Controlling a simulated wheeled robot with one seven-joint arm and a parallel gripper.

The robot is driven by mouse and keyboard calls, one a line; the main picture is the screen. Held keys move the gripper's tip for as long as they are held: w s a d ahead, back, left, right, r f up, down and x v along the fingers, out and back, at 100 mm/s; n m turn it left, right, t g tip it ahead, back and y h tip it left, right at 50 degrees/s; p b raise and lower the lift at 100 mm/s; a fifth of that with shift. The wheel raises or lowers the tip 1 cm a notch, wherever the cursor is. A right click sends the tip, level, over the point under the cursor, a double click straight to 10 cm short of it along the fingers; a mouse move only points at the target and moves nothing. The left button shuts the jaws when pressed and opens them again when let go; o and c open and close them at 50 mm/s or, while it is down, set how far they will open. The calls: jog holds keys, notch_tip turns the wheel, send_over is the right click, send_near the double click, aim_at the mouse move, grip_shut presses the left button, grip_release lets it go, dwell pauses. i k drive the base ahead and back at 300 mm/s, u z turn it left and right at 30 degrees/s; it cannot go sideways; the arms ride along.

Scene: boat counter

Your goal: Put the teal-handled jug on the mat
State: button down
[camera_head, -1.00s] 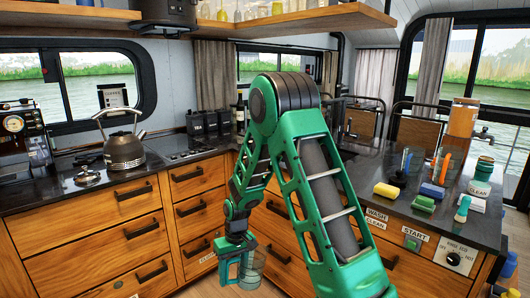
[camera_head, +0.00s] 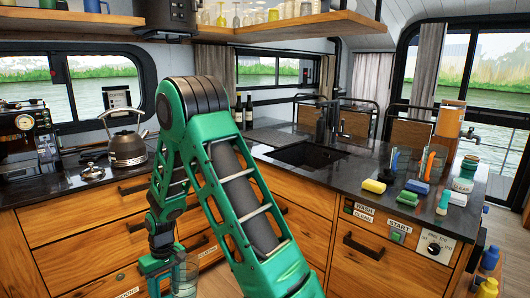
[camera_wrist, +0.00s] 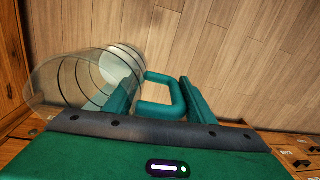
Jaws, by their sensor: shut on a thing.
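The teal-handled jug (camera_head: 187,277) is clear glass and hangs low in front of the wooden drawers in the head view, partly cut off by the bottom edge. In the wrist view its glass body (camera_wrist: 75,82) lies to the left, with the teal handle (camera_wrist: 178,88) between the fingers. My gripper (camera_head: 166,268), also in the wrist view (camera_wrist: 158,90), is shut on the handle and holds the jug above the wooden floor.
The right counter holds a sink (camera_head: 306,155), a yellow sponge (camera_head: 374,186), a blue sponge (camera_head: 417,187), an orange-handled glass (camera_head: 433,162) and a teal-lidded jar (camera_head: 464,176). A kettle (camera_head: 128,148) stands on the left counter. The counter around the sink has bare room.

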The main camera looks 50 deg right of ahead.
aim_at(266, 138)
jog(key=u, duration=0.1)
jog(key=i, duration=1.4)
jog(key=z, duration=1.55)
